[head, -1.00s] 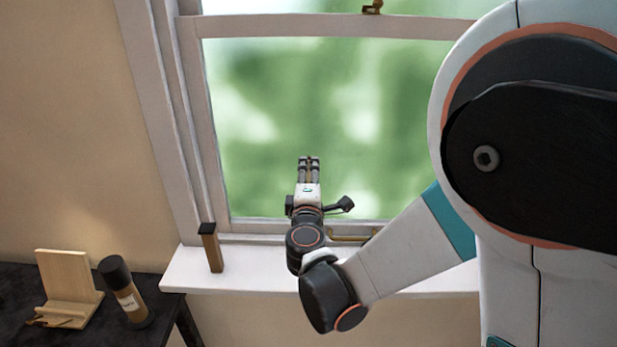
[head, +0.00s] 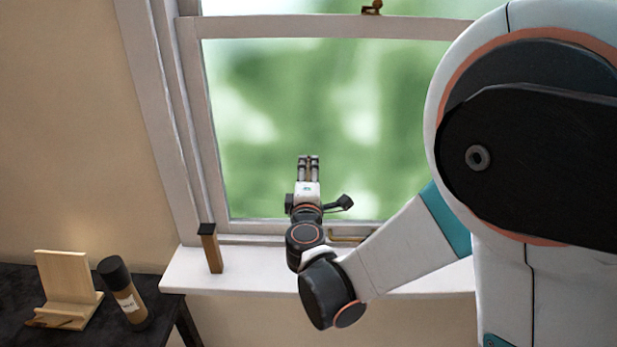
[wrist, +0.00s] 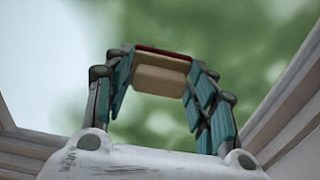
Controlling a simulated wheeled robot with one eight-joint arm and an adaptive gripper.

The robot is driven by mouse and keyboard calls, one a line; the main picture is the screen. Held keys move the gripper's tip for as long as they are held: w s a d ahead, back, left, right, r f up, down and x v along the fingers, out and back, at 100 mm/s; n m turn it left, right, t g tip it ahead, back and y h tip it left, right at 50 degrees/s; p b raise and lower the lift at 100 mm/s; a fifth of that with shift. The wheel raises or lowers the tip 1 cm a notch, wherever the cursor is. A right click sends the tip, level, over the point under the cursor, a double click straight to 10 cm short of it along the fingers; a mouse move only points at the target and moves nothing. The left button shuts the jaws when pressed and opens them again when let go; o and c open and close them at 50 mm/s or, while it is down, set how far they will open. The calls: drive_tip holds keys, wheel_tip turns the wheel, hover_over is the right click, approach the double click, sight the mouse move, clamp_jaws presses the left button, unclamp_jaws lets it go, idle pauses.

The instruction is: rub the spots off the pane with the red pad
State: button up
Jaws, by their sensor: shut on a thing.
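The window pane (head: 390,110) fills the lower sash in the head view, with blurred green and white behind it. I cannot make out separate spots on it. My gripper (head: 308,167) is in front of the lower left part of the pane, pointing up. In the wrist view my gripper (wrist: 158,73) is shut on the red pad (wrist: 163,52), a cream block with a thin red face on its far side. The pad is mostly hidden by the fingers in the head view. I cannot tell whether its red face touches the glass.
A brown post with a dark top (head: 210,248) stands on the white sill (head: 245,275), left of my arm. A dark table (head: 170,310) at lower left holds a wooden stand (head: 66,280) and a dark-capped bottle (head: 126,292). A brass latch (head: 372,7) is above the pane.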

drive_tip(key=shift+w, duration=0.65)
drive_tip(key=shift+d, duration=0.1)
drive_tip(key=shift+s+d+b, duration=0.1)
drive_tip(key=shift+d+b, duration=0.25)
drive_tip(key=shift+d, duration=1.6)
drive_tip(key=shift+a, duration=0.1)
drive_tip(key=shift+w+a, duration=0.15)
drive_tip(key=shift+a, duration=0.85)
drive_tip(key=shift+w+a, duration=0.1)
drive_tip(key=shift+a, duration=0.85)
drive_tip(key=shift+c, duration=0.3)
